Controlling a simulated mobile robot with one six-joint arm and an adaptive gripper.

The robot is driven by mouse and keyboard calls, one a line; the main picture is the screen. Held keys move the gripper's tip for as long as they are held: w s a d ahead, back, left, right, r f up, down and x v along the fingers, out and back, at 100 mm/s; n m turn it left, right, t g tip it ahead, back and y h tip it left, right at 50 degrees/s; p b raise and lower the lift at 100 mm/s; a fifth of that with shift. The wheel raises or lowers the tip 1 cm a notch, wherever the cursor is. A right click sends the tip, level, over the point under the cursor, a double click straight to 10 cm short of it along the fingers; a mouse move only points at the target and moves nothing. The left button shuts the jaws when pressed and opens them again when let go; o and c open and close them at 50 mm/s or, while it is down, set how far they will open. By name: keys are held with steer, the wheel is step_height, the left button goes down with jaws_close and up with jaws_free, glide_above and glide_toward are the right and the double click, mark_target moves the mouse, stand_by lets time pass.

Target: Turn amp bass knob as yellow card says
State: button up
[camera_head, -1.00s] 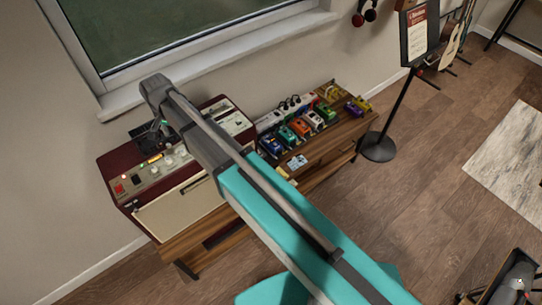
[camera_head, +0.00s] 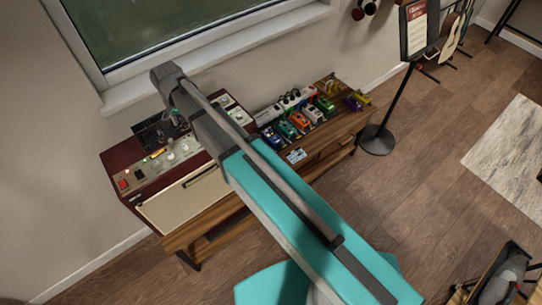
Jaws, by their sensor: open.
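The amp, a dark red box with a cream front (camera_head: 182,207), stands on the left end of the wooden bench. Its sloped control panel has a red switch (camera_head: 124,183), small lit lamps and several pale knobs (camera_head: 171,156). I cannot read their labels, so I cannot tell which is bass. My arm reaches over the amp from the lower right and hides part of its top. My gripper (camera_head: 176,122) hangs over the back of the panel, dark and small, apart from the knobs as far as I can tell. No yellow card is clearly readable.
Several coloured pedals (camera_head: 300,120) and a white power strip stand on the bench right of the amp. A small pale blue card (camera_head: 296,157) lies at the bench front. A music stand (camera_head: 378,138) stands to the right. The window sill (camera_head: 200,65) is behind.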

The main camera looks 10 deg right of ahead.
steer(key=s+d+f+b, duration=0.2)
steer(key=d+f+b, duration=0.3)
steer(key=d, duration=0.4)
steer(key=s+d+f+n+b, duration=0.1)
steer(key=s+d+f+b, duration=0.1)
steer(key=d+f+b, duration=0.4)
steer(key=s+d+f+n+b, duration=0.1)
steer(key=d+f+b, duration=0.5)
steer(key=d, duration=0.7)
steer(key=shift+s+f, duration=0.2)
steer(key=shift+s, duration=0.55)
steer(key=s+d+n, duration=0.1)
steer(key=s+d, duration=0.3)
steer(key=d, duration=0.2)
steer(key=shift+d, duration=0.2)
